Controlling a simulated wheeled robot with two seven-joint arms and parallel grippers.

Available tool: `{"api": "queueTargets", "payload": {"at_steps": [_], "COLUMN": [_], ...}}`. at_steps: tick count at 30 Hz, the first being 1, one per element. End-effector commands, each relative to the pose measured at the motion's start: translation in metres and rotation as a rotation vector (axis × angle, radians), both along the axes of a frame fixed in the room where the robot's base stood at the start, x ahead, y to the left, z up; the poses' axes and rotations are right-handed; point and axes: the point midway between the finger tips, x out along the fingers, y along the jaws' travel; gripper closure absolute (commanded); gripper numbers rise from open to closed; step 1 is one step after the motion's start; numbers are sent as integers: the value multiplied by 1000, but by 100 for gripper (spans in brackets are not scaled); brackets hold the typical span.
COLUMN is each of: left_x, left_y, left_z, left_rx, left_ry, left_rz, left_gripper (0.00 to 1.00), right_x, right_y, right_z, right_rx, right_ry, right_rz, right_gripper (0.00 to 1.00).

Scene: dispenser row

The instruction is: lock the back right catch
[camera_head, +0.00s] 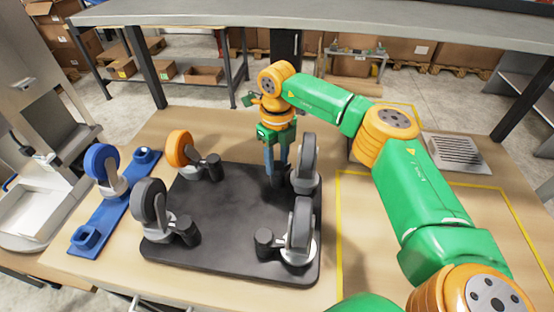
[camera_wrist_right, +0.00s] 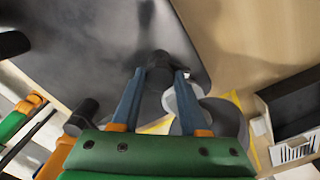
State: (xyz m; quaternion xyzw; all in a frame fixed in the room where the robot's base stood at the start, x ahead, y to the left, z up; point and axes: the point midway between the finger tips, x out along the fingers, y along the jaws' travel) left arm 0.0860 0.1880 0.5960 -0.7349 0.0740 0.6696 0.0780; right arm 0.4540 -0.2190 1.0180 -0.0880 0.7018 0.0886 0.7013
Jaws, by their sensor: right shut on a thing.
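A black board (camera_head: 225,225) lies on the table with a caster at each corner. The back right caster (camera_head: 306,164) has a grey wheel and stands upright; it also shows in the right wrist view (camera_wrist_right: 222,118). Its catch, a dark round knob (camera_wrist_right: 158,66), sits beside the wheel. My right gripper (camera_head: 277,178) points down at the back right corner, with its blue fingers either side of this knob; it also shows in the right wrist view (camera_wrist_right: 154,74). It is shut on the knob. The fingertips partly hide the knob in the head view. My left gripper is out of view.
The other casters are an orange one (camera_head: 178,148) at back left, a grey one (camera_head: 149,205) at front left and a grey one (camera_head: 301,228) at front right. A blue rack (camera_head: 112,212) with a blue wheel is at left. A grey vented box (camera_head: 453,149) stands at right.

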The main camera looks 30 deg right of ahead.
Motion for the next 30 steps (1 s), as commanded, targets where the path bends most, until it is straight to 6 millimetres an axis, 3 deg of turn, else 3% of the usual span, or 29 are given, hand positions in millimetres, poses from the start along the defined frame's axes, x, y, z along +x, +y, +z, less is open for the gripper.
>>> {"api": "queueTargets", "payload": {"at_steps": [18, 30], "left_x": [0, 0], "left_y": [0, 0], "left_z": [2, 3], "left_rx": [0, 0], "left_ry": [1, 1], "left_rz": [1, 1], "left_gripper": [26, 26], "right_x": [1, 0], "right_y": [-2, -2], "right_z": [1, 2], "right_rx": [-1, 1], "right_ry": [-3, -3], "right_rz": [-570, -826], "right_gripper": [100, 100]}}
